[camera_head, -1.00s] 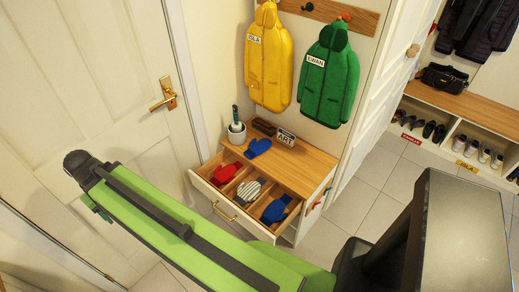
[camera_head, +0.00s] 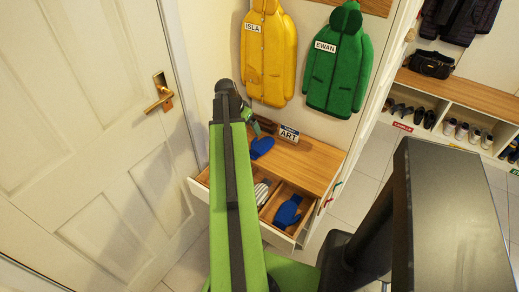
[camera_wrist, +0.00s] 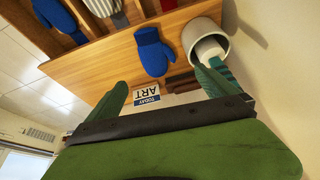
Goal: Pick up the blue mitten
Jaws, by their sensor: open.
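A blue mitten (camera_head: 262,147) lies on the wooden top of the drawer cabinet (camera_head: 315,157).
A small "TODAY ART" sign (camera_head: 289,135) and a dark brown block (camera_wrist: 181,83) are at the back. A striped mitten (camera_head: 262,191) lies in the drawer. Coats hang above.

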